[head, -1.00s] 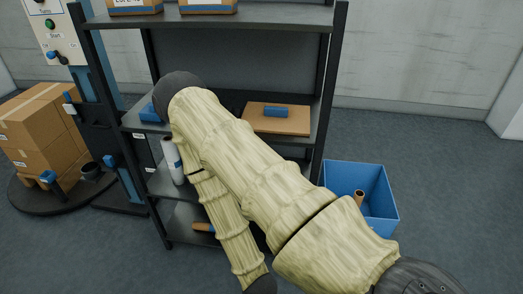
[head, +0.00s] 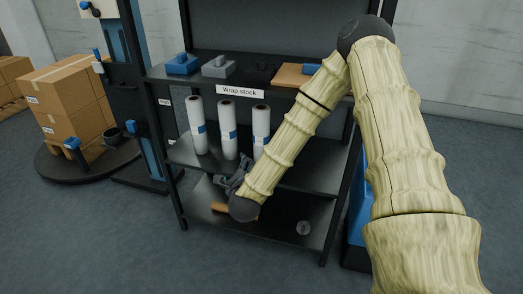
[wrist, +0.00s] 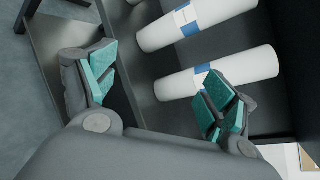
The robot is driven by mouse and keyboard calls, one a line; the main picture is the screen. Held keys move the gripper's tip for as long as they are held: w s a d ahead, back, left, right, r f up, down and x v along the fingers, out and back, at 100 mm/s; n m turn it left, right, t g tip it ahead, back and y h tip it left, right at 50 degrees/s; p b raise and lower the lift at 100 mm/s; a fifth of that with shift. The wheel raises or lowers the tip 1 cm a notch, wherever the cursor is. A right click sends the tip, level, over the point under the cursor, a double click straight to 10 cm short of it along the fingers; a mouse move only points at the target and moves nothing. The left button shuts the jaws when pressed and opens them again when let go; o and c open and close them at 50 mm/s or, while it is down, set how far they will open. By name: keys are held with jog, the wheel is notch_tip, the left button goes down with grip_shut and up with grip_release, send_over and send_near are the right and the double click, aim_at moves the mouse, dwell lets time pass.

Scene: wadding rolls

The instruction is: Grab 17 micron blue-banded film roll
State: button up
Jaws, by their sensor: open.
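Three upright white film rolls stand on the middle shelf in the head view: left (head: 198,138), middle (head: 228,145) and right (head: 261,118). Each shows a blue band, but the micron print is too small to read. My gripper (head: 233,179) is low in front of the shelf unit, below the middle and right rolls and partly hidden by my wrist. In the wrist view my gripper (wrist: 162,88) is open and empty, with teal pads apart. Two rolls show beyond it, an upper one (wrist: 230,10) and a lower one (wrist: 247,66), whose blue band lies near the right finger.
The shelf unit carries a "Wrap stock" label (head: 240,91). Blue (head: 183,65) and grey (head: 218,67) tools sit on the shelf above. A brown tube (head: 219,207) lies on the bottom shelf. Stacked cartons (head: 75,98) stand left; a blue bin (head: 356,200) is at right.

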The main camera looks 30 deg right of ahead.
aim_at(260, 129)
jog(key=w+d+r+m+h+b, duration=0.2)
jog(key=d+m, duration=0.2)
jog(key=w+d+r+m+h+b, duration=0.1)
jog(key=w+d+r+m+h, duration=0.1)
jog(key=d+m, duration=0.2)
jog(key=w+d+r+m+h+b, duration=0.2)
jog(key=d+r+m, duration=0.1)
jog(key=d+m, duration=0.1)
jog(key=shift+d+r+m+b, duration=0.1)
jog(key=shift+d+m+b, duration=0.2)
jog(key=shift+d, duration=0.3)
jog(key=shift+b+x, duration=0.7)
jog(key=shift+x, duration=2.5)
grip_shut()
